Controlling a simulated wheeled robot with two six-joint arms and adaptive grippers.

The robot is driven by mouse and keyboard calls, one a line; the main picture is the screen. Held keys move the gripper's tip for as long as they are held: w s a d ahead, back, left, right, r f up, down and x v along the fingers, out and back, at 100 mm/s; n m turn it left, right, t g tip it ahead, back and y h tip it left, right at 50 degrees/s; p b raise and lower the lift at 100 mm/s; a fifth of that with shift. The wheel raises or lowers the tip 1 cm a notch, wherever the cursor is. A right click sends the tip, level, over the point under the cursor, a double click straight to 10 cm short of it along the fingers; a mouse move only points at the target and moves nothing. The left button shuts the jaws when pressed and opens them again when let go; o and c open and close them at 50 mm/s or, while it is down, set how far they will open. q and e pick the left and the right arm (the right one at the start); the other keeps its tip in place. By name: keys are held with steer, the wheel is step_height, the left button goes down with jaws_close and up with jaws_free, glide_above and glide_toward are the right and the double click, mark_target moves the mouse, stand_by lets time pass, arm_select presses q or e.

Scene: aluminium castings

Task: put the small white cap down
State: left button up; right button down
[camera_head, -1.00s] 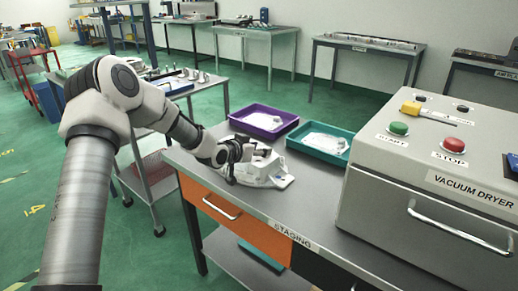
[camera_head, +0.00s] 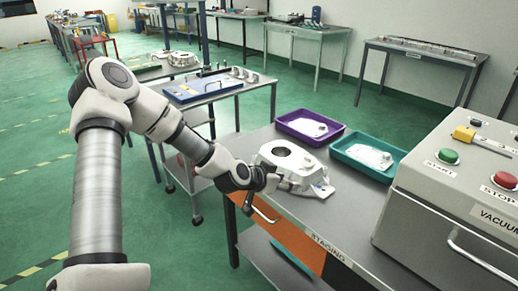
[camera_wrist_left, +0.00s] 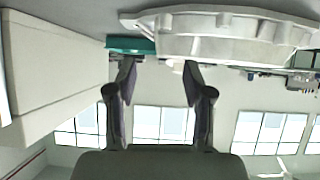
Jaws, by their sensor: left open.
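A pale metal casting (camera_head: 287,158) with a dark round hole lies on the staging table (camera_head: 330,213). My left gripper (camera_head: 270,181) is low at the casting's near left side, by the table edge. In the left wrist view its two fingers (camera_wrist_left: 159,72) are spread, with no held object clear between them; the casting (camera_wrist_left: 225,38) fills the top there. A small pale piece (camera_wrist_left: 176,66) shows by the right fingertip; I cannot tell whether it is the small white cap or part of the casting. My right gripper is not in view.
The vacuum dryer (camera_head: 425,205) stands at the right. A cart (camera_head: 231,86) with a blue board is at the left. The table front is bare.

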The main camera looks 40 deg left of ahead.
arm_select(q)
steer(key=s+d+f+g, duration=0.4)
steer(key=s+d+f, duration=0.35)
steer(key=f, duration=0.25)
steer(key=s+d+f+g, duration=0.4)
steer(key=s+d+f, duration=0.2)
steer(key=s+f, duration=0.35)
steer(key=s+d+f+g, duration=0.1)
steer(key=s+f, duration=0.2)
steer(key=s, duration=0.4)
steer(key=s+d+f+n+g+y, duration=0.1)
steer(key=s+d+f+g, duration=0.1)
steer(key=s, duration=0.5)
steer(key=shift+s+d+f+g, duration=0.25)
steer(key=shift+f+g, duration=0.05)
steer(key=shift+f, duration=0.5)
